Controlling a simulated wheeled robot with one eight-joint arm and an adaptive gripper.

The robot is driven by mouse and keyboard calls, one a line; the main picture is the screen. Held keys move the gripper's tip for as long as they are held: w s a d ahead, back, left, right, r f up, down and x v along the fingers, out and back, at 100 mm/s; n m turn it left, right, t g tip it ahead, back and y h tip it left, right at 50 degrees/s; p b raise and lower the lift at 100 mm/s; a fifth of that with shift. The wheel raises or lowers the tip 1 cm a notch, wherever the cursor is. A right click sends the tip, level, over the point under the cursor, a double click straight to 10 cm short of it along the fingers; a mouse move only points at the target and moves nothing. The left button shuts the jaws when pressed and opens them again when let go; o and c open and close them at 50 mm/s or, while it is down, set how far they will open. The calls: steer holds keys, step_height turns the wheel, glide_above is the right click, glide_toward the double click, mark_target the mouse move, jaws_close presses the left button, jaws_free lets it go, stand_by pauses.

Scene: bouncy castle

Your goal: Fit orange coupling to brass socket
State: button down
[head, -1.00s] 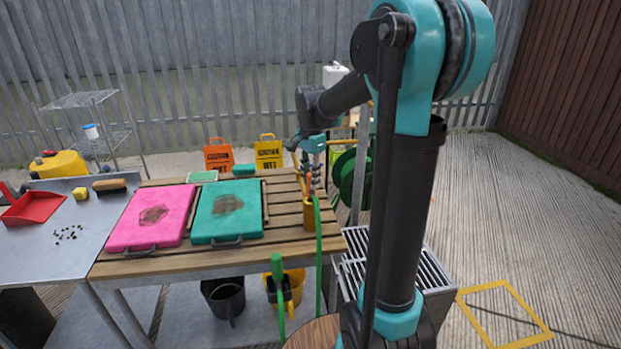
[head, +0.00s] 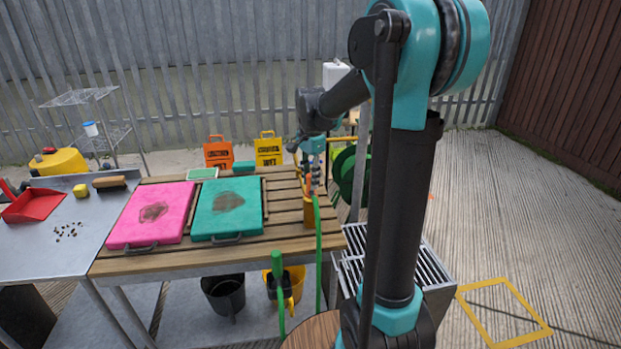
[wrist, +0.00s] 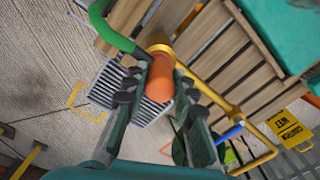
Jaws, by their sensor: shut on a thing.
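The orange coupling (wrist: 160,80) is between the fingers of my gripper (wrist: 158,84), which is shut on it. In the head view my gripper (head: 312,178) is at the table's right end, with a little of the orange showing below it. A brass ring (wrist: 160,49), seemingly the brass socket, shows just beyond the coupling's far end in the wrist view. I cannot tell whether they touch or are joined.
A brass pipe (wrist: 205,90) with a blue handle (wrist: 228,134) runs close by my right finger. An orange-brown post (head: 309,211) stands at the table edge. Pink (head: 125,220) and teal (head: 210,225) pads lie left on the slatted table. A metal grate (head: 405,262) is right of it.

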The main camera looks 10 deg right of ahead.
steer(key=shift+f, duration=0.45)
stand_by(0.4)
steer(key=c, duration=1.2)
jaws_free()
steer(key=shift+o, duration=0.2)
step_height(320, 180, up, 12)
steer(key=shift+f, duration=0.15)
steer(key=s+d+f+n+t, duration=0.2)
steer(key=s+f+n, duration=0.4)
steer(key=s+f, duration=0.5)
steer(key=s+d+f+n+t, duration=0.2)
steer(key=s+f+n, duration=0.4)
steer(key=s+f, duration=0.5)
steer(key=shift+f+n, duration=0.3)
